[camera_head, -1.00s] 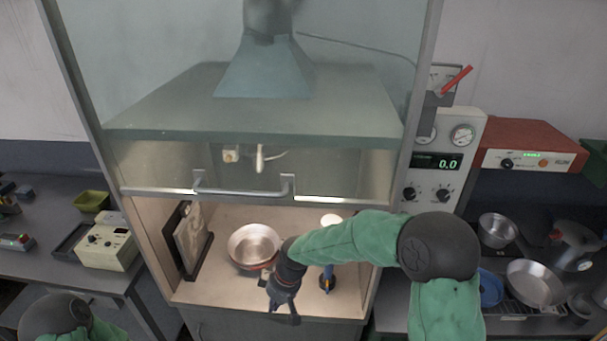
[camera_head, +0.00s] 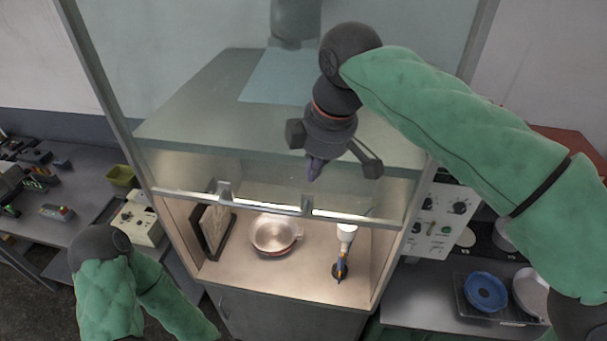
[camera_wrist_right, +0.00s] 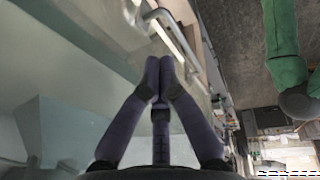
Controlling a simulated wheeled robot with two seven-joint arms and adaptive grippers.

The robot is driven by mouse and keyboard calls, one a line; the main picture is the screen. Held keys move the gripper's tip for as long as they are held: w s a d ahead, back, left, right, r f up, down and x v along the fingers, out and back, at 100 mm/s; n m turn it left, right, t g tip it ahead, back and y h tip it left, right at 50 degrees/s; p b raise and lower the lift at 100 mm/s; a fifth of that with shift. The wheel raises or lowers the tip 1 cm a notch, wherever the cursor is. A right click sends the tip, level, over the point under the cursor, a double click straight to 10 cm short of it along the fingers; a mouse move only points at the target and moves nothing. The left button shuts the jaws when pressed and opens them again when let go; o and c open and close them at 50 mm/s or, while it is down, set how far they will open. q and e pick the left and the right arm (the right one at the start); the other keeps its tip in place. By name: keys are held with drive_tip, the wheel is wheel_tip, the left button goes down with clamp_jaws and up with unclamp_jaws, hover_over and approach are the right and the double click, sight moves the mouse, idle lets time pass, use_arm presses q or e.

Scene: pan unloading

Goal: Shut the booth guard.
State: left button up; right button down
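The booth guard (camera_head: 180,165) is a clear pane with a metal bar handle (camera_head: 265,201) along its lower edge. It is partly raised, with an open gap below it to the booth floor. My right gripper (camera_head: 338,172) is in front of the pane, above and right of the handle in the head view. In the right wrist view, its fingertips (camera_wrist_right: 160,72) meet with nothing between them, and the handle (camera_wrist_right: 178,40) shows beyond them, apart. My left arm is at the lower left of the head view; its gripper is out of frame.
A blue dish (camera_head: 486,291) stands on the right bench. A beige instrument box (camera_head: 138,222) stands on the left.

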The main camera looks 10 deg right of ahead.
drive_tip(key=r, duration=0.1)
use_arm(q)
drive_tip(key=shift+r+p, duration=0.6)
drive_tip(key=shift+r, duration=0.25)
use_arm(e)
approach(304, 213)
drive_tip(key=x, duration=0.7)
drive_tip(key=shift+w+a, duration=0.15)
drive_tip(key=shift+w, duration=0.25)
use_arm(q)
wheel_tip(304, 213, down, 28)
drive_tip(key=b, duration=2.8)
drive_tip(key=shift+s+f, duration=0.15)
drive_tip(key=shift+f, duration=0.05)
use_arm(e)
wheel_tip(304, 213, down, 48)
drive_tip(key=shift+s, duration=0.2)
use_arm(q)
drive_tip(key=shift+r, duration=0.1)
use_arm(e)
drive_tip(key=shift+s, duration=0.1)
